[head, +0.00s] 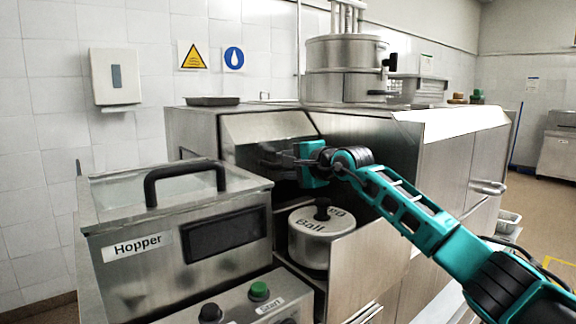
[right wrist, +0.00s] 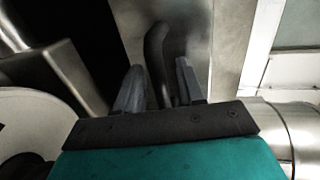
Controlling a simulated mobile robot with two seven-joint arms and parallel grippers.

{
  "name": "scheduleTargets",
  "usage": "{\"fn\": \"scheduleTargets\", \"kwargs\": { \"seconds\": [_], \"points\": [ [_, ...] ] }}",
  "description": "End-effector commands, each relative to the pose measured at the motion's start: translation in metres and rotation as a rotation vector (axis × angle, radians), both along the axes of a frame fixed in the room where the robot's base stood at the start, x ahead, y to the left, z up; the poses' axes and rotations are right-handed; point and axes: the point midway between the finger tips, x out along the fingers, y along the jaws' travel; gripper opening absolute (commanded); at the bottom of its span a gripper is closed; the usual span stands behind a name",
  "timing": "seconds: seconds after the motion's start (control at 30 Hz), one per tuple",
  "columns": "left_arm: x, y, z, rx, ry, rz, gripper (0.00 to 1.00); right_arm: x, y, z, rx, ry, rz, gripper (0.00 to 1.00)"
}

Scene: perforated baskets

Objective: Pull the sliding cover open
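The sliding cover (head: 268,127) looks to be the slanted metal panel on the front of the steel machine in the head view. My right gripper (head: 274,158) is at its lower edge, in front of a dark opening. In the right wrist view, a dark curved handle (right wrist: 154,45) on a metal panel (right wrist: 195,30) runs down between the fingers of my right gripper (right wrist: 161,82). Narrow gaps show beside the handle, so the fingers look open around it. The handle is hard to make out in the head view. My left gripper is out of view.
A hopper box (head: 180,245) with a black handle stands at front left. A lidded round pot (head: 318,250) sits below my right gripper, beside an upright metal panel (head: 368,262). A control box with buttons (head: 240,305) is in front. A steel drum (head: 340,70) stands on top.

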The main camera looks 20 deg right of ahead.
Motion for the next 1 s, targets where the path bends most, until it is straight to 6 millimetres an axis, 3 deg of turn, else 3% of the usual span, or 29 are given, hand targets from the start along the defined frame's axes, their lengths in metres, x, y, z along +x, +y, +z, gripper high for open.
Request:
{"fn": "scheduleTargets", "kwargs": {
  "seconds": [0.37,1.0],
  "points": [
    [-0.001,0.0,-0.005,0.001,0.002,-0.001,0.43,-0.016,-0.007,0.002,-0.001,0.0,0.001,0.38],
    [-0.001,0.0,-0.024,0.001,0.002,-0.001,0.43,-0.108,-0.045,0.024,-0.001,0.0,-0.001,0.38]
  ]
}}
